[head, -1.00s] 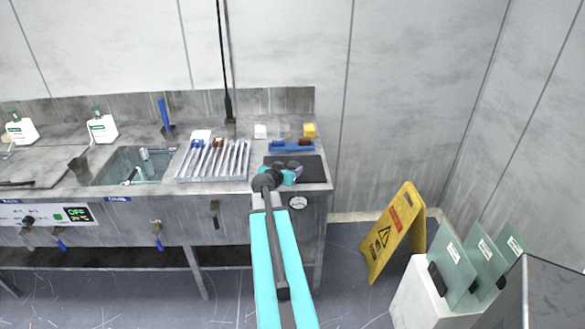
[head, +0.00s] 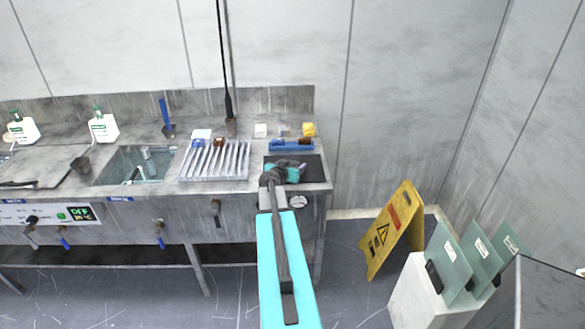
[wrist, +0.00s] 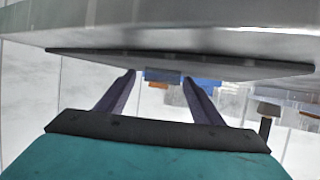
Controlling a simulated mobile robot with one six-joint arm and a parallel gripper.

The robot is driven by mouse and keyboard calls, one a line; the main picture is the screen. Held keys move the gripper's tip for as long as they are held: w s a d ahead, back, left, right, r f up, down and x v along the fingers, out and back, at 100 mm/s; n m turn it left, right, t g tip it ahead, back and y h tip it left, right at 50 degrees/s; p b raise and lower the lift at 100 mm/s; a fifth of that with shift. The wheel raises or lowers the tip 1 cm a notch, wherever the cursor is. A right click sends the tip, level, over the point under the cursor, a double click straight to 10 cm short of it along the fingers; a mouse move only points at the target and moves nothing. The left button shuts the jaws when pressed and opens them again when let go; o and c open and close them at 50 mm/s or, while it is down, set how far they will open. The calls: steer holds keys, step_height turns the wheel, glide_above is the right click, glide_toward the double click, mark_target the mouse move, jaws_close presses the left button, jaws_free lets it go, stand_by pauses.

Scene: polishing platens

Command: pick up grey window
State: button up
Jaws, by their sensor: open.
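A small grey piece (head: 284,130) stands at the back of the steel counter, between a white block and a yellow one. I take it for the grey window, but it is too small to be sure. My gripper (head: 302,168) is low over the dark mat at the counter's right end, in front of the blue tray and short of the grey piece. In the wrist view my gripper (wrist: 158,80) is open, with nothing seen held between its two dark fingers. That view looks upside down, with a blue piece (wrist: 162,77) beyond the fingertips.
The blue tray (head: 277,146) lies between the mat (head: 313,176) and the small blocks. A ribbed metal rack (head: 213,174) and a sink (head: 110,168) are to the left. A yellow floor sign (head: 397,228) and several labelled glass plates (head: 447,261) stand at right.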

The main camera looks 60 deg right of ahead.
steer(key=c, duration=1.2)
steer(key=shift+r, duration=0.1)
